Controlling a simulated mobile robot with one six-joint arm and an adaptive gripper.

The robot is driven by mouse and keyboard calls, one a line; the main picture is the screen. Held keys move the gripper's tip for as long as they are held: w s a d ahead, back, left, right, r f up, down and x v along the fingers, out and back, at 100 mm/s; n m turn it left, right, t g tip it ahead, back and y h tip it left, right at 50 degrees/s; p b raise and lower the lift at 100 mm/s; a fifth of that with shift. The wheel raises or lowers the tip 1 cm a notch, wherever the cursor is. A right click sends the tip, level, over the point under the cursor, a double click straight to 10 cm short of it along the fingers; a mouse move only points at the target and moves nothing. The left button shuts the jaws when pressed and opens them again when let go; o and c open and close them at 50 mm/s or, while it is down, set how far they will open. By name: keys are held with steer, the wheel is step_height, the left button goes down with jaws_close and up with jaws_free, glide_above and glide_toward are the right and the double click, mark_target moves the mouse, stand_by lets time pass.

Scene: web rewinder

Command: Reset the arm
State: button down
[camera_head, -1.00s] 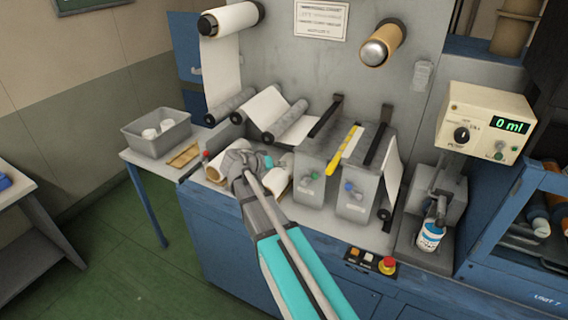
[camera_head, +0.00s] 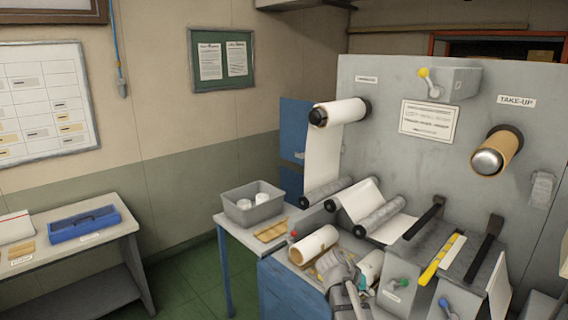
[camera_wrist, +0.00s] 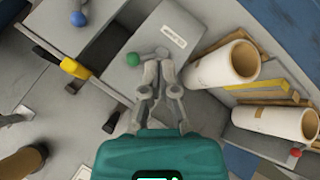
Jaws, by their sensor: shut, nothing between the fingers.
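My gripper (camera_head: 338,268) is grey and sits low in the head view, over the front left of the machine's worktop, between two paper rolls. Its fingers are shut with nothing between them. In the wrist view the closed fingertips (camera_wrist: 160,68) point toward a grey block with a green-knobbed lever (camera_wrist: 148,55). The tips appear just beside the lever; whether they touch it cannot be told. The teal wrist housing (camera_wrist: 158,155) fills the bottom of that view. Most of my arm is outside the head view.
Rollers and an upper roll (camera_head: 340,112) are behind. A grey bin (camera_head: 253,208) sits on the side table. The floor (camera_head: 190,290) at left is open.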

steer(key=s+a+f+n+g+y, duration=0.1)
steer(key=s+a+f+n+y, duration=0.1)
steer(key=s+a+y, duration=0.2)
steer(key=s+a+f+n+g+y, duration=0.1)
steer(key=s+a+f+y, duration=0.2)
steer(key=s, duration=0.6)
steer(key=shift+s+a+n+y, duration=0.15)
steer(key=shift+a+n+y, duration=0.25)
steer(key=shift+a+y, duration=0.4)
